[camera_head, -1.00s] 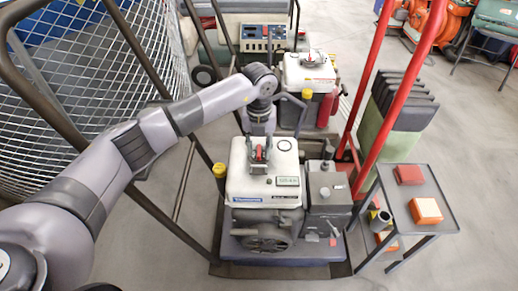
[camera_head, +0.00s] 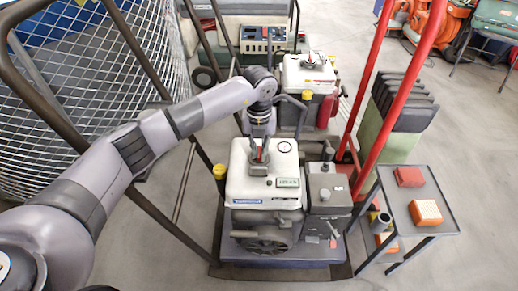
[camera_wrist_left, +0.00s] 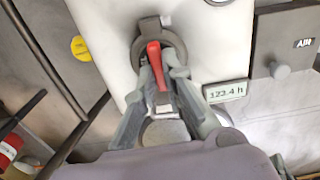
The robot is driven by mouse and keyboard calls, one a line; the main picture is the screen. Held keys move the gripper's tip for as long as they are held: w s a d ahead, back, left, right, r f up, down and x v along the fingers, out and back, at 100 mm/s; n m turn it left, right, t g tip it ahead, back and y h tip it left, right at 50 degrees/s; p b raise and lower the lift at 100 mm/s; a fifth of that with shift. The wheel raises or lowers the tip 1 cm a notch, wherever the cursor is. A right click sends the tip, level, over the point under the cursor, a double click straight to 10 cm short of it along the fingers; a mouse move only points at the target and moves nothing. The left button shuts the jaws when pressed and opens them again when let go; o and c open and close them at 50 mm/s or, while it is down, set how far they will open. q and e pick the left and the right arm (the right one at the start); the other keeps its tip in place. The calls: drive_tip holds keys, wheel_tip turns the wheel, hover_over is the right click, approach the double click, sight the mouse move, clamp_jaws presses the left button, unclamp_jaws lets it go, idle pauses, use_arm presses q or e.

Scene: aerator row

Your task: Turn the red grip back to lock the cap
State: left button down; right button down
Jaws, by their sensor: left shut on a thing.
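The white engine (camera_head: 240,185) stands upright in the middle of the head view, with a cap on its top. In the left wrist view the cap's grey ring (camera_wrist_left: 172,42) lies on the white top, with the red grip (camera_wrist_left: 154,62) across it, pointing toward the gripper. My left gripper (camera_head: 259,152) comes down on the cap from above. In the left wrist view its fingers (camera_wrist_left: 162,82) are shut on the red grip, one on each side. The fingers hide part of the grip and cap. My right gripper is in neither view.
A yellow cap (camera_head: 220,171) is at the engine's left, and a display (camera_head: 288,183) is on its top. Red rails (camera_head: 400,80) rise at the right. A small side table (camera_head: 405,215) carries red and orange blocks. A second similar machine (camera_head: 308,75) stands behind.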

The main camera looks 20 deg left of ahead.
use_arm(q)
drive_tip(key=shift+m, duration=0.4)
drive_tip(key=m, duration=0.4)
drive_tip(key=shift+a, duration=0.15)
drive_tip(key=m, duration=0.5)
drive_tip(key=shift+a, duration=0.15)
drive_tip(key=m, duration=0.4)
drive_tip(key=shift+w+m+b, duration=0.15)
drive_tip(key=shift+m+b, duration=0.2)
drive_tip(key=shift+m, duration=1.65)
drive_tip(key=c, duration=1.7)
unclamp_jaws()
